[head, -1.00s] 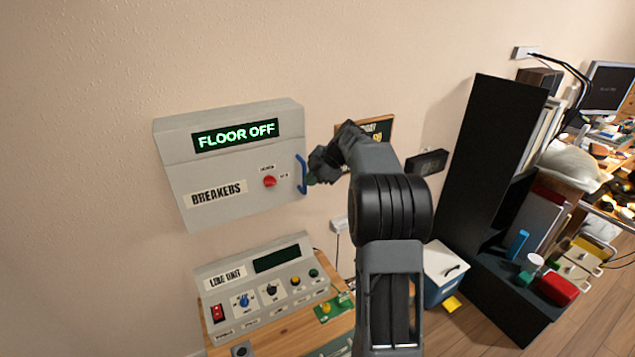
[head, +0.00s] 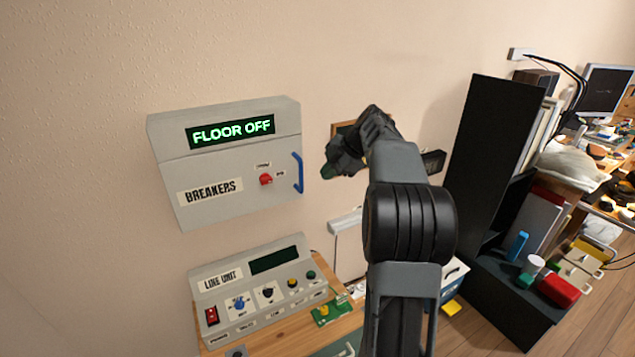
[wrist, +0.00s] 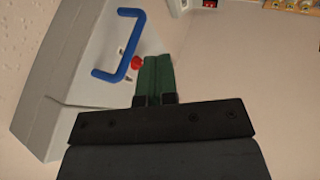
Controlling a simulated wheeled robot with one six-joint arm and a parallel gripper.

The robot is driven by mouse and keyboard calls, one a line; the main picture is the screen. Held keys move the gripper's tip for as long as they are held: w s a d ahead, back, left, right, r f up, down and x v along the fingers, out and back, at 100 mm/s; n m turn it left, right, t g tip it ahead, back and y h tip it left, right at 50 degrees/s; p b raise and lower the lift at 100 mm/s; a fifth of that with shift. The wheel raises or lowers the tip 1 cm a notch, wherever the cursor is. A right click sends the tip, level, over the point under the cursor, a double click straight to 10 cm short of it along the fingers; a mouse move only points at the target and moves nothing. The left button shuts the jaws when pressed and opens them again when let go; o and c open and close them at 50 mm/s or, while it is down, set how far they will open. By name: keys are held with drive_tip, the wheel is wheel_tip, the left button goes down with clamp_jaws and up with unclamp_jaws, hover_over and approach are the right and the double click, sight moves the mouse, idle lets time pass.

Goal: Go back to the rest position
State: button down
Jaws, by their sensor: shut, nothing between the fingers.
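My gripper (head: 327,172) is in the air to the right of the grey breaker box (head: 225,207), apart from its blue handle (head: 299,173). Its green fingers are together with nothing between them; they also show in the wrist view (wrist: 154,80). The breaker box hangs on the wall with its front closed, and its display (head: 231,132) reads "FLOOR OFF". A red knob (head: 266,179) sits on its front. In the wrist view the blue handle (wrist: 124,45) is to the left of the fingers, with clear space between.
Below the box, a grey line unit (head: 252,290) with knobs and a red switch stands on a wooden table (head: 325,338). A small green board (head: 333,311) lies beside it. A tall black cabinet (head: 490,165) stands to the right. The wall above is clear.

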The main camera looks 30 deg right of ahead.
drive_tip(key=v, duration=0.5)
wheel_tip(320, 180, down, 5)
drive_tip(key=d+m+h, duration=0.1)
drive_tip(key=m, duration=0.8)
drive_tip(key=s+a+f+m+g+h+p, duration=0.2)
drive_tip(key=s+a+f+m, duration=0.1)
drive_tip(key=s+a+m, duration=0.4)
drive_tip(key=s+a+m+h+p, duration=0.1)
drive_tip(key=s+a+p, duration=0.5)
drive_tip(key=s+a, duration=0.8)
drive_tip(key=shift+s+a+r+m+h, duration=0.4)
drive_tip(key=shift+s+r+h, duration=0.1)
drive_tip(key=shift+h, duration=0.1)
